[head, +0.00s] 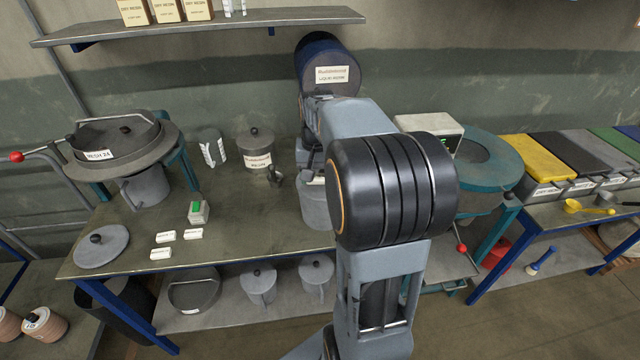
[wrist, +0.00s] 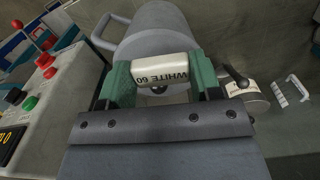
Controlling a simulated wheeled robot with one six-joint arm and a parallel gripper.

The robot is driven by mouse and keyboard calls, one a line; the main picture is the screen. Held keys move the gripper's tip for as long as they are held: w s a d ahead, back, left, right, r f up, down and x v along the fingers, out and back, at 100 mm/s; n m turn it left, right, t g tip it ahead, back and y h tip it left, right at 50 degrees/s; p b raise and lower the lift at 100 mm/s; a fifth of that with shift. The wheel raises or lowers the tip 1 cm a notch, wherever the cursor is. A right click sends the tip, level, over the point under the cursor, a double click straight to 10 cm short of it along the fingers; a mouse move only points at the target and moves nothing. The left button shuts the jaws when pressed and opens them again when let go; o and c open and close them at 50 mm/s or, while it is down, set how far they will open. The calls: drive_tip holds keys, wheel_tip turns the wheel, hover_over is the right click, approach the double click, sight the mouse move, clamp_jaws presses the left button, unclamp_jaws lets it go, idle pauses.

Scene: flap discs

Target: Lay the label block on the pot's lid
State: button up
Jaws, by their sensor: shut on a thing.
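My gripper (wrist: 162,84) is shut on a white label block (wrist: 160,70) marked "WHITE 60", held between its green fingers. In the wrist view the block is in front of a grey pot (wrist: 155,20) with a side handle. The pot's lid (wrist: 150,48) is partly covered by the block and fingers, with a bit of dark knob showing below the block. I cannot tell whether the block touches the lid. In the head view the grey pot (head: 316,208) stands on the bench, partly behind my arm, which hides the gripper and block.
Three white label blocks (head: 165,237) and a green-topped one (head: 198,212) lie on the bench (head: 240,238). A control box (head: 430,130) is to the right.

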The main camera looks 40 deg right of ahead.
sight(320, 194)
drive_tip(key=shift+w+d+f, duration=0.3)
drive_tip(key=shift+d+f, duration=0.05)
drive_tip(key=shift+f, duration=0.2)
drive_tip(key=shift+w+d+f, duration=0.3)
drive_tip(key=shift+d+f, duration=0.05)
drive_tip(key=shift+f, duration=0.2)
drive_tip(key=f, duration=0.3)
drive_tip(key=shift+w+d, duration=0.15)
drive_tip(key=shift+d, duration=0.1)
drive_tip(key=shift+f, duration=0.35)
drive_tip(key=shift+f, duration=0.15)
drive_tip(key=o, duration=0.9)
